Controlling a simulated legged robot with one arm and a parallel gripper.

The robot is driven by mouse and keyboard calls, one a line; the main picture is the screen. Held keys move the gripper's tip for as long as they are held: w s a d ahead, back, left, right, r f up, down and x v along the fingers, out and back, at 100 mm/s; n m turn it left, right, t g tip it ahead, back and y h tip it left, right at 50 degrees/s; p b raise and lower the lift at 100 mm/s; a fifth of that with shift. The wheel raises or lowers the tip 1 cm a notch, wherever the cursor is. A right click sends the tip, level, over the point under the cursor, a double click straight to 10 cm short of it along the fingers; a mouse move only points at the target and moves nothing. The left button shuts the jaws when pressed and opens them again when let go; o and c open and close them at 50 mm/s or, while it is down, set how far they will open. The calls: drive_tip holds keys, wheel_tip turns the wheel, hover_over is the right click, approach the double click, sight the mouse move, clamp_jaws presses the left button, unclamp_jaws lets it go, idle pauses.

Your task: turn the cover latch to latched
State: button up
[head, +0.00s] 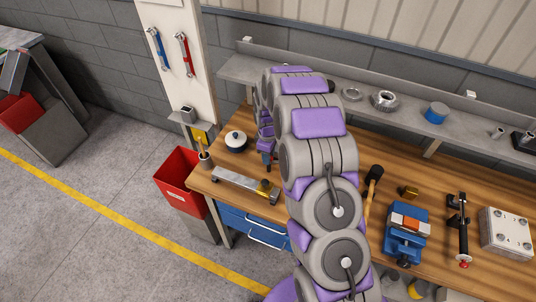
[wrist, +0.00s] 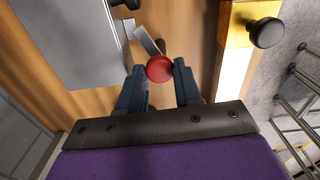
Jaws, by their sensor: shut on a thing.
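The latch's red round knob (wrist: 160,69) sits between the two dark blue fingers of my gripper (wrist: 160,78) in the wrist view. My gripper is shut on this knob. A short grey metal lever (wrist: 147,40) shows just beyond the knob, close to a grey metal panel (wrist: 68,45) on the left. In the head view my gripper (head: 268,160) is low over the left part of the bench, partly covered by my arm. I cannot make out the latch in the head view.
A metal rail (head: 235,183) with a yellow block (head: 265,189) lies at the bench's front left; the block's black knob (wrist: 267,32) is right of my gripper. A round pot (head: 236,142) stands nearby. A blue vise (head: 405,240) and a mallet (head: 373,180) lie further right.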

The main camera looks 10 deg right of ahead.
idle(0.4)
drive_tip(key=o, duration=1)
drive_tip(key=shift+o, duration=0.2)
